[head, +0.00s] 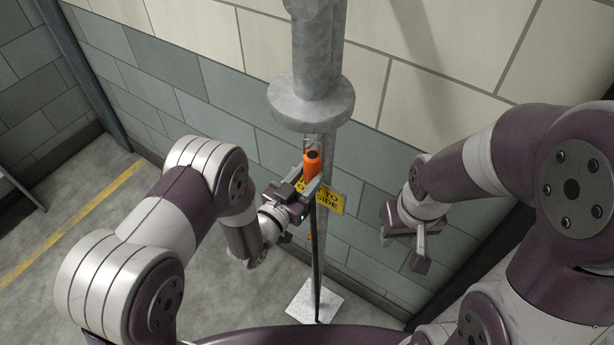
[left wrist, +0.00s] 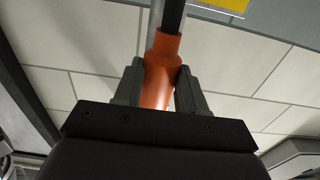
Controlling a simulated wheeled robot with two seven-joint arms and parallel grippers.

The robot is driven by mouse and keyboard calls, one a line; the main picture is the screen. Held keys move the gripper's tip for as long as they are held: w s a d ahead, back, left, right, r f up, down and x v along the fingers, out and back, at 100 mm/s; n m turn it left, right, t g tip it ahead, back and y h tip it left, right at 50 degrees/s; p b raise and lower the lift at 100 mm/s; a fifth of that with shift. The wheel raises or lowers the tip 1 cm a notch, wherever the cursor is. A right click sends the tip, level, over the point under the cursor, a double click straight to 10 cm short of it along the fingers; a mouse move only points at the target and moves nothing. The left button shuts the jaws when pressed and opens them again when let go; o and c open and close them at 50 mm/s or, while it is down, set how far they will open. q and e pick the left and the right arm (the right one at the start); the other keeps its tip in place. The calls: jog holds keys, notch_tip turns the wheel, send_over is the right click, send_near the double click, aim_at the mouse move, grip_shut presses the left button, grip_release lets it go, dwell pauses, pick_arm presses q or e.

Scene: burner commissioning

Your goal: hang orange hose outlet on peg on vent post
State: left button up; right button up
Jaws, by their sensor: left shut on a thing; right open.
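The orange hose outlet (head: 313,163) is held upright in my left gripper (head: 307,187), with the black hose (head: 317,250) hanging down from it. In the left wrist view the outlet (left wrist: 160,75) sits between both fingers (left wrist: 158,88). The vent post (head: 328,235) stands right behind the outlet. A small metal piece (head: 312,139), perhaps the peg, shows just above the outlet, below the round flange. I cannot tell whether the outlet touches it. My right gripper (head: 408,240) is open and empty, to the right of the post.
A wide grey flange (head: 311,103) and thick pipe are just above the outlet. A yellow sign (head: 331,200) is on the post behind my left gripper. The post stands on a pale square base plate (head: 315,301). A block wall (head: 390,170) is close behind; the floor at left is clear.

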pick_arm(q)
jog(key=o, duration=1.3)
